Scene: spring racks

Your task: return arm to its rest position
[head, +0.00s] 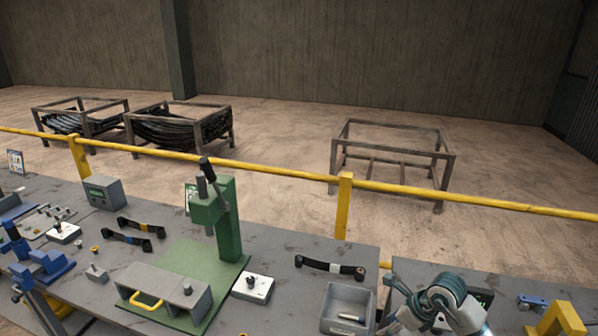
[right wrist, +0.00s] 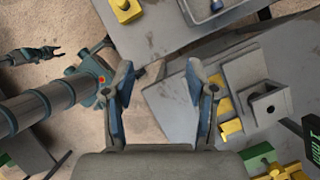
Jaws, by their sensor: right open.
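My right gripper (right wrist: 158,72) is open, with its two blue-padded fingers spread and nothing between them. It hangs above the benches and the floor in the right wrist view. Part of my right arm shows at the lower right of the head view, over the right-hand bench; its fingers are not clear there. At the far left of the right wrist view is a small dark jaw-like shape that may be my left gripper (right wrist: 42,54); its jaw state is too small to tell. The head view shows no left gripper.
A grey bench (head: 290,258) carries a green press (head: 228,220), a grey tray (head: 335,296) and strap-like handles (head: 330,267). A yellow rail (head: 270,171) runs behind it. Beyond stand two racks holding dark springs (head: 180,130) and an empty rack (head: 390,133) on open floor.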

